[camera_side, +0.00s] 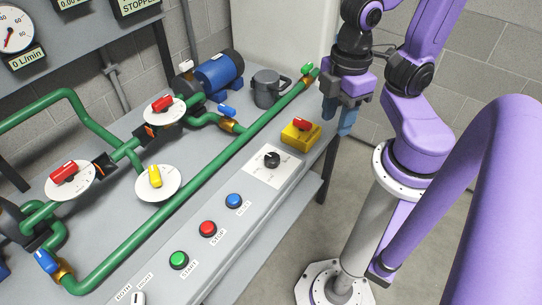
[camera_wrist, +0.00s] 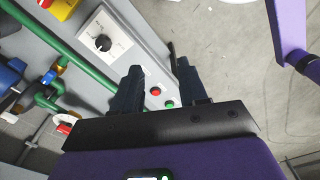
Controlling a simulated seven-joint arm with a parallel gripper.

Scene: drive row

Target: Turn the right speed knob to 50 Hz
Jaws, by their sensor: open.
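A black speed knob (camera_side: 272,159) sits on a white scale plate (camera_side: 258,176) near the far right end of the grey sloped panel. It is the only black knob of this kind I see. It also shows in the wrist view (camera_wrist: 103,43), left of my fingers. The scale marks are too small to read, and I cannot tell the pointer's setting. My gripper (camera_side: 338,118) is open and empty. It hangs beyond the right end of the panel, up and right of the knob and apart from it. In the wrist view my two fingers (camera_wrist: 158,70) point away, with nothing between them.
A yellow box with a red handle (camera_side: 300,133) stands right beside the knob plate, on the gripper's side. Blue (camera_side: 234,201), red (camera_side: 208,229) and green (camera_side: 179,260) buttons line the panel. A green pipe (camera_side: 190,180) runs behind. Space above the panel is clear.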

